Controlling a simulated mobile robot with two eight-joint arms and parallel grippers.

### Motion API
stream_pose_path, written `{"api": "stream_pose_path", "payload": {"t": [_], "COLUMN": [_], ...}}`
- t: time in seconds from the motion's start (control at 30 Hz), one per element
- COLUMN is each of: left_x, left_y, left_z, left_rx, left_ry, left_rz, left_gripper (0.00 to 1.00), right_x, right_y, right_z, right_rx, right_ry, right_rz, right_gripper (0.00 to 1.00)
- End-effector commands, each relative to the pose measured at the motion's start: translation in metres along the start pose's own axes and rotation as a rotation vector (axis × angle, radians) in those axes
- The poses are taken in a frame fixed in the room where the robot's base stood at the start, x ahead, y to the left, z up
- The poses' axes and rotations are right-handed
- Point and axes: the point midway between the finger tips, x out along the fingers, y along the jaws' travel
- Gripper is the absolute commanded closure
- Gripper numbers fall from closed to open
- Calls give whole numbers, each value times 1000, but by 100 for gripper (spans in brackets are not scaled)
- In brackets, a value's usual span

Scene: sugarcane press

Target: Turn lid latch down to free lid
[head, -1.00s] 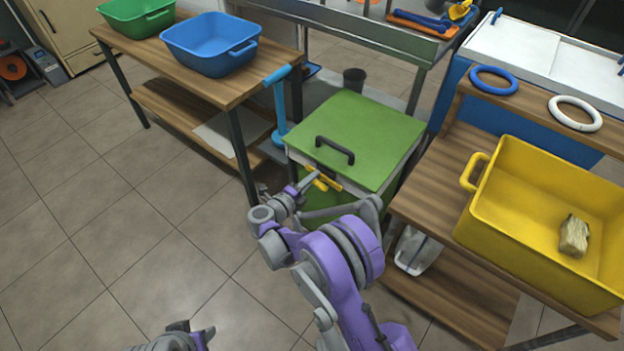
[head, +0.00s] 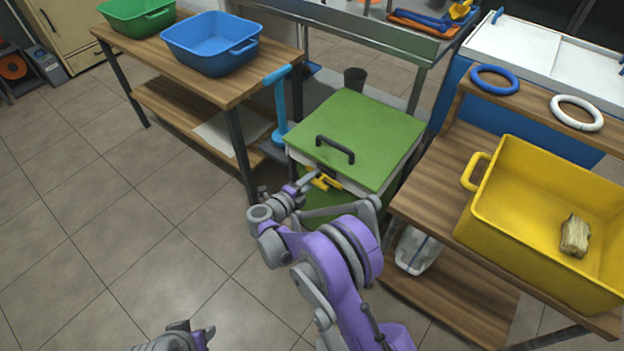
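The lid (head: 365,125) is a green square panel with a dark bar handle (head: 335,149), lying flat and closed on the green box (head: 322,200). The yellow latch (head: 325,182) is at the front edge of the lid, below the handle. My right gripper (head: 311,180) is right at the latch, at its left side. Its fingers are small here and partly merge with the latch, so I cannot tell their opening or whether they touch it. My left gripper (head: 194,334) is low at the bottom edge, far from the box and partly cut off.
A wooden table with a blue tub (head: 212,44) and a green tub (head: 138,15) stands left of the box. A wooden bench (head: 430,195) with a yellow crate (head: 475,200) stands close on the right. The tiled floor at left is clear.

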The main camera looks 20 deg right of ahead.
Motion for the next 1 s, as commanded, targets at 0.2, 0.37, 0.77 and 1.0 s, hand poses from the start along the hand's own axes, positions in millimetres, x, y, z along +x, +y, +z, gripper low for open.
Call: {"api": "stream_pose_path", "payload": {"t": [0.2,0.37,0.77,1.0], "left_x": [-1,-6,-18,-19], "left_y": [0,0,0,0], "left_z": [0,-1,-4,-4], "left_rx": [0,0,0,0], "left_ry": [0,1,3,3], "left_rz": [0,0,0,0], "left_gripper": [50,50,50,50], "right_x": [-4,-28,-100,-109], "right_y": [0,-1,-1,0], "right_z": [0,1,1,0], "right_rx": [0,0,0,0], "right_ry": [-1,-4,-3,0], "right_rz": [-1,0,0,0], "right_gripper": [62,62,62,62]}}
